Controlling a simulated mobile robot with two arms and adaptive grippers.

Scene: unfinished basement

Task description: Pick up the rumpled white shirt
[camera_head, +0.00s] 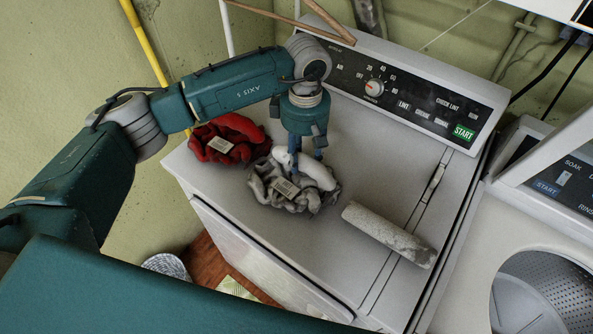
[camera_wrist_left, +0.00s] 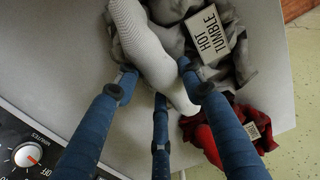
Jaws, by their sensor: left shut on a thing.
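The rumpled white shirt (camera_head: 296,186), whitish-grey with a pale label, lies in a heap on top of the dryer (camera_head: 330,232). It also shows in the left wrist view (camera_wrist_left: 150,40), where its label reads "HOT TUMBLE". The shirt still rests on the dryer top. My right gripper is not in view.
A rumpled red garment (camera_head: 228,140) with a label lies just left of the white shirt. A grey-white cylinder (camera_head: 390,233) lies to the right. The control panel (camera_head: 400,90) rises behind. An open washer (camera_head: 540,230) stands at the right.

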